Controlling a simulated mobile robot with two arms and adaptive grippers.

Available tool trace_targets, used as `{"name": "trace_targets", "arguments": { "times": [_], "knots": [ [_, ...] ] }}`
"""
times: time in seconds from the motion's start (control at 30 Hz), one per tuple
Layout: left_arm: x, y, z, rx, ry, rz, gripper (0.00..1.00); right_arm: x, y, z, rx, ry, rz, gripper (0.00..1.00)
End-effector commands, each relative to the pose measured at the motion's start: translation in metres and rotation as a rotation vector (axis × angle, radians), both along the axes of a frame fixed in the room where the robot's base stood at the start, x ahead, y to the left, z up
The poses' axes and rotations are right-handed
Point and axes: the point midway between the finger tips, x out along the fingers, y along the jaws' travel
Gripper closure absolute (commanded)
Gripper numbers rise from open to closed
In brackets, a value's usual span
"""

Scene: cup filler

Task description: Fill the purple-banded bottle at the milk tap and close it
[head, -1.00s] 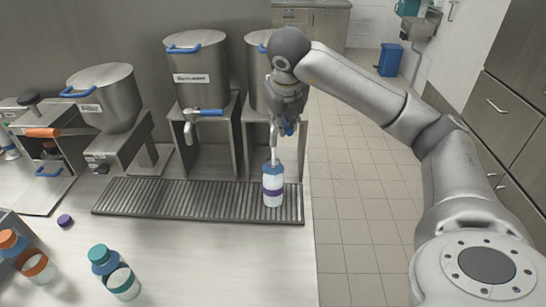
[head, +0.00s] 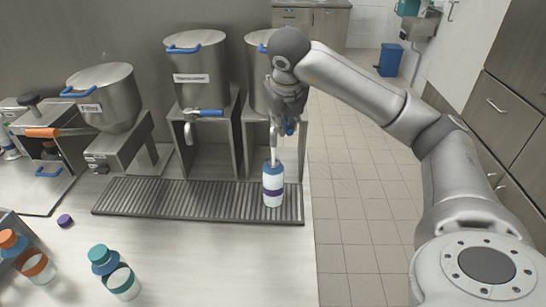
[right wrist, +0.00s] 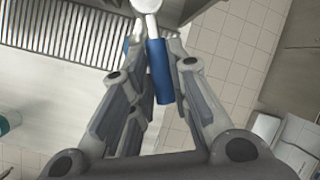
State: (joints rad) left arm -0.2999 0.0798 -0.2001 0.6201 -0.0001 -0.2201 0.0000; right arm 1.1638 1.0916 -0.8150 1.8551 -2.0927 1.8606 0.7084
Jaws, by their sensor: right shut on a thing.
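The purple-banded bottle (head: 273,187) stands upright on the drip grate (head: 170,200) under the rightmost tap in the head view. A thin white stream (head: 273,152) runs from this tap down to the bottle's mouth. My right gripper (head: 287,122) is above the bottle, shut on the tap's blue handle (right wrist: 158,72). The handle sits between the fingers in the right wrist view. A small purple cap (head: 65,221) lies on the counter left of the grate. The container behind my right arm is mostly hidden, and its label cannot be read. My left gripper is not in view.
A middle steel container (head: 195,70) and a left one (head: 104,97) stand behind the grate. An orange-capped bottle (head: 36,266) and a teal-capped bottle (head: 121,281) are at the lower left. The counter in front of the grate is clear; floor lies to its right.

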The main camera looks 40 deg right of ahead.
Motion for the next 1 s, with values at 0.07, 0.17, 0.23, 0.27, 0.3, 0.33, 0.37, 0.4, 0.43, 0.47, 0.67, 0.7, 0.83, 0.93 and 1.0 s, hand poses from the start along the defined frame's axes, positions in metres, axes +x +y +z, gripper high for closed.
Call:
{"name": "trace_targets", "arguments": {
  "times": [0.07,0.17,0.23,0.27,0.3,0.33,0.37,0.4,0.43,0.47,0.67,0.7,0.83,0.93,1.0],
  "knots": [
    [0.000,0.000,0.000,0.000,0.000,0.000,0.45,0.000,0.000,0.000,0.000,0.001,0.001,1.00],
    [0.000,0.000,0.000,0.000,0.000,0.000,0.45,0.000,0.000,0.000,0.000,0.001,0.001,1.00],
    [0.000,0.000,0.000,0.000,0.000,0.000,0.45,0.000,0.000,0.000,0.000,0.001,0.001,1.00],
    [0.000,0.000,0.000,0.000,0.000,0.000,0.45,0.000,0.000,0.000,0.000,0.001,0.001,1.00],
    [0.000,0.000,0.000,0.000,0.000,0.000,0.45,0.000,0.000,0.000,0.000,0.001,0.001,1.00],
    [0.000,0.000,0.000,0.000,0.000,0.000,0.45,0.000,0.000,0.000,0.000,0.001,0.001,1.00],
    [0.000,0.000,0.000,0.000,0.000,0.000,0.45,0.000,0.000,-0.001,0.000,0.001,0.002,1.00],
    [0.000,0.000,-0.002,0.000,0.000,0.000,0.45,0.000,-0.001,-0.001,0.000,0.001,0.010,1.00],
    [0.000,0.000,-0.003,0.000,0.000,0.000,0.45,-0.001,-0.002,-0.002,0.000,0.001,0.021,1.00],
    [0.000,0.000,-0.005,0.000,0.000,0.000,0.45,-0.001,-0.004,-0.003,0.001,0.000,0.039,1.00],
    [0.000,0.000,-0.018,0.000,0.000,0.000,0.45,-0.003,-0.017,-0.003,0.000,0.000,0.214,1.00],
    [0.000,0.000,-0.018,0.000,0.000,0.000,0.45,-0.003,-0.018,-0.002,0.001,0.001,0.244,1.00],
    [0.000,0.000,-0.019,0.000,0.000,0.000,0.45,-0.003,-0.021,-0.001,0.000,0.001,0.297,1.00],
    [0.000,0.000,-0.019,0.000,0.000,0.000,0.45,-0.003,-0.021,0.000,0.000,0.001,0.304,1.00],
    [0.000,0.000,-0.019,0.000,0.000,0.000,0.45,-0.003,-0.021,0.000,0.000,0.001,0.303,1.00]
  ]
}}
